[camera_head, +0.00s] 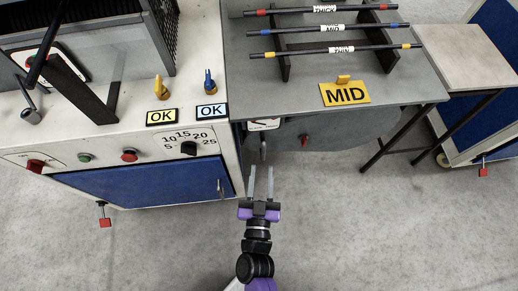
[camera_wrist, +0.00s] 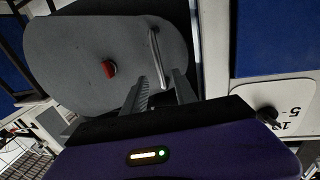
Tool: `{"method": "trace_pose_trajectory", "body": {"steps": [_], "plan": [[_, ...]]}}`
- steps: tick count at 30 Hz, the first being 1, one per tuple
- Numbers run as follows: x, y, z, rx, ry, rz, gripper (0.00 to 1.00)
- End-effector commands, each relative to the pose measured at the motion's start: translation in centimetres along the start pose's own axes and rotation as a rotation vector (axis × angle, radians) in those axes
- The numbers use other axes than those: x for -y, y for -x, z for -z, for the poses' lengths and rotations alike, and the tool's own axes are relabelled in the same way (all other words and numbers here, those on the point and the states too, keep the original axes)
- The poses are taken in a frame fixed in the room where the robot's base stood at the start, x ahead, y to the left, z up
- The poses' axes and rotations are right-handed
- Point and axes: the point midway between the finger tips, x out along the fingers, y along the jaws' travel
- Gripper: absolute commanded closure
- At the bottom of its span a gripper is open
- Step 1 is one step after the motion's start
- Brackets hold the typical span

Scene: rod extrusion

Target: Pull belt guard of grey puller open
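The belt guard (camera_head: 335,133) is a grey plate with rounded ends below the grey table top, partly hidden by it in the head view. It fills the upper left of the wrist view (camera_wrist: 65,50). It carries a red knob (camera_wrist: 109,69) and a straight metal bar handle (camera_wrist: 156,55). The handle also shows in the head view (camera_head: 263,148). My gripper (camera_head: 261,172) is open and empty, its fingers pointing at the handle. In the wrist view the handle's near end appears between the fingertips (camera_wrist: 160,78). I cannot tell whether they touch it.
A white cabinet with a blue door (camera_head: 150,183) stands close on the left. A rack of colour-banded rods (camera_head: 335,52) and a yellow MID sign (camera_head: 344,93) are on the table. Table legs (camera_head: 385,145) stand at right. The floor (camera_head: 400,230) there is clear.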

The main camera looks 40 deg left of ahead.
Motion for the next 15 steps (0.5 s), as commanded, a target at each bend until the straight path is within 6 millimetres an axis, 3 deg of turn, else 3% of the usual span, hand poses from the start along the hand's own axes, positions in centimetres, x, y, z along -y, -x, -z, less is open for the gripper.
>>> {"method": "trace_pose_trajectory", "body": {"steps": [15], "plan": [[0.0, -6.7, -0.2, 0.0, 0.004, 0.001, 0.66]]}}
